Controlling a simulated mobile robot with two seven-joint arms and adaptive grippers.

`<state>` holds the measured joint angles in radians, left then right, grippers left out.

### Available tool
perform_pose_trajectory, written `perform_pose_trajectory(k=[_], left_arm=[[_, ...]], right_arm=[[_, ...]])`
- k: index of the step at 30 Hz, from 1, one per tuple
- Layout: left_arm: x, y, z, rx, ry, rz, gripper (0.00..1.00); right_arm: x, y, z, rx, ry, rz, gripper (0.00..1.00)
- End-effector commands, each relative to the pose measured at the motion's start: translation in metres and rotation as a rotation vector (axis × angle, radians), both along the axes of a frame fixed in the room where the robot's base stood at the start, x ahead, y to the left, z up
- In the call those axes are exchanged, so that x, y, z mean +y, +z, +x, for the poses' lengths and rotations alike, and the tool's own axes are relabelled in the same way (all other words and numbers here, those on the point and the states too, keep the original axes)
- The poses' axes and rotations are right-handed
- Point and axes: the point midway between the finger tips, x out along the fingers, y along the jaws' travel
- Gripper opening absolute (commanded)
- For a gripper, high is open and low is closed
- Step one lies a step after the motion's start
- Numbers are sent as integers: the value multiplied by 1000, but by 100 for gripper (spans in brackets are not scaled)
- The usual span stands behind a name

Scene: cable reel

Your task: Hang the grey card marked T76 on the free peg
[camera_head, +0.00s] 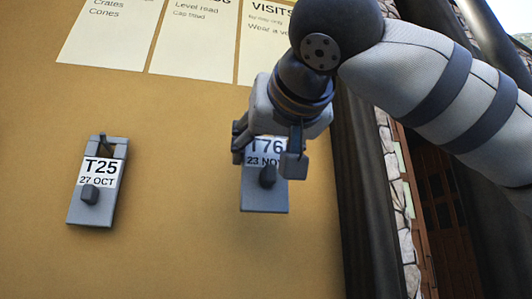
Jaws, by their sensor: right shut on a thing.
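The grey card marked T76 (263,197) is upright against or close in front of the tan board, right of the picture's middle. It has a white label reading T76, 23 NOV, and a dark grey knob below it. My right gripper (270,158) is shut on its upper part, and the fingers hide its top edge. I cannot tell whether a peg is behind the card. A second grey card marked T25, 27 OCT (97,172), hangs on the board at the left. No bare peg shows. My left gripper is not in view.
The tan board (170,230) fills most of the view. White paper sheets (195,45) are along its top. A dark post (365,190) stands at the board's right edge, with a stone wall and a brown door (440,215) beyond. Bare board lies between the two cards.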

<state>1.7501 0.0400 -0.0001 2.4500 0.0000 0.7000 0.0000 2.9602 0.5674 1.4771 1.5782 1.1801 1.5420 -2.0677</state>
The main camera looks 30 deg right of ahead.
Motion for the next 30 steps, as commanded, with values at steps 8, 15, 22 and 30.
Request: perform_pose_trajectory(k=[8,15,22,30], left_arm=[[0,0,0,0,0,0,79],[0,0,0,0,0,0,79],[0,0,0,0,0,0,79],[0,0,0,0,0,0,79]], right_arm=[[-5,-2,21,-1,-1,0,25],[-10,-4,39,-1,-1,0,25],[-15,-5,57,-2,-2,-1,25],[-20,-7,78,0,0,1,25]])
